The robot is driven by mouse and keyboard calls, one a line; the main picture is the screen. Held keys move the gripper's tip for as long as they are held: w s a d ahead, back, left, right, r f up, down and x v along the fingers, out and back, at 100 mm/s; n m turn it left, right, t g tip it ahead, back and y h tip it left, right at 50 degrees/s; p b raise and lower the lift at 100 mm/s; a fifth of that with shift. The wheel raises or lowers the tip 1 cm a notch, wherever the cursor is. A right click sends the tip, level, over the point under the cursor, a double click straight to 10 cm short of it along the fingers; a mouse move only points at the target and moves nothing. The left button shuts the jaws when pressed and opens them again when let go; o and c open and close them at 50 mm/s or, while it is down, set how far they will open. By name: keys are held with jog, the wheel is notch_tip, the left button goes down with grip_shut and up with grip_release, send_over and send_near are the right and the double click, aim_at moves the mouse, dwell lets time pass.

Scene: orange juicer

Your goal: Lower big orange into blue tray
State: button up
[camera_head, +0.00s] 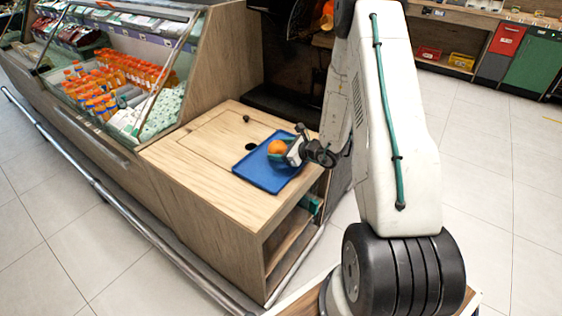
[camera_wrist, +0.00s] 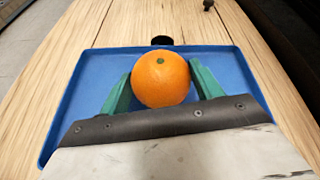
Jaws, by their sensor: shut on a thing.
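The big orange (camera_wrist: 160,79) sits between the two green fingers of my gripper (camera_wrist: 163,85) in the wrist view. The fingers close on it from both sides. In the head view the orange (camera_head: 277,147) is over the blue tray (camera_head: 262,180), toward its upper right part. The tray lies flat on the wooden counter, and its blue rim (camera_wrist: 85,62) frames the orange in the wrist view. I cannot tell whether the orange's underside touches the tray floor. My gripper (camera_head: 281,150) reaches in from the right in the head view.
The wooden counter (camera_head: 190,150) has bare room left of the tray. A dark round hole (camera_wrist: 162,40) is just beyond the tray's far edge, and a small dark knob (camera_head: 246,118) stands farther back. A glass display case with orange bottles (camera_head: 140,72) adjoins at left.

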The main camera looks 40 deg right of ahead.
jog(key=shift+f, duration=0.6)
dwell(0.3)
jog(key=o, duration=1.2)
jog(key=shift+c, duration=0.2)
